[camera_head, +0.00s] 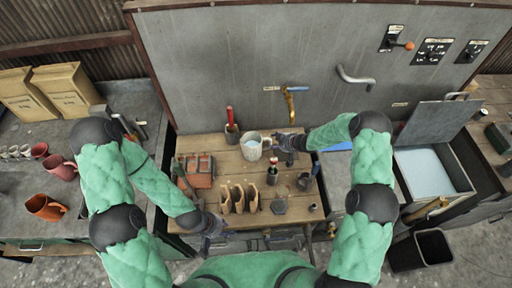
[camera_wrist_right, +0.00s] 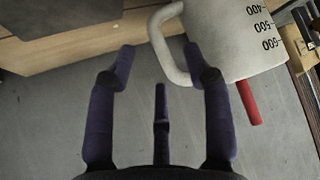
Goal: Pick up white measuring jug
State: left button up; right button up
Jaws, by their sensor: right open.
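The white measuring jug (camera_head: 251,150) stands upright on the wooden workbench, with dark volume marks visible in the right wrist view (camera_wrist_right: 235,40). Its handle points towards my right gripper (camera_head: 279,143). In the right wrist view my right gripper (camera_wrist_right: 160,58) is open and empty. The handle lies at the upper right, close to the right fingertip, which overlaps the handle's opening in the picture; I cannot tell whether they touch. My left gripper (camera_head: 212,226) is low at the bench's front left edge, away from the jug; its fingers are too small to read.
A red-handled tool in a dark holder (camera_head: 231,127) stands left of the jug. A brass tap (camera_head: 290,103) is behind it. Reddish-brown blocks (camera_head: 199,170), brown upright pieces (camera_head: 238,198) and a grey flask (camera_head: 279,203) stand in front. A metal panel (camera_head: 230,60) closes the back.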

jog(key=shift+x, duration=1.4)
jog(key=shift+c, duration=0.3)
grip_shut()
jog(key=shift+r, duration=0.1)
jog(key=shift+w, duration=0.1)
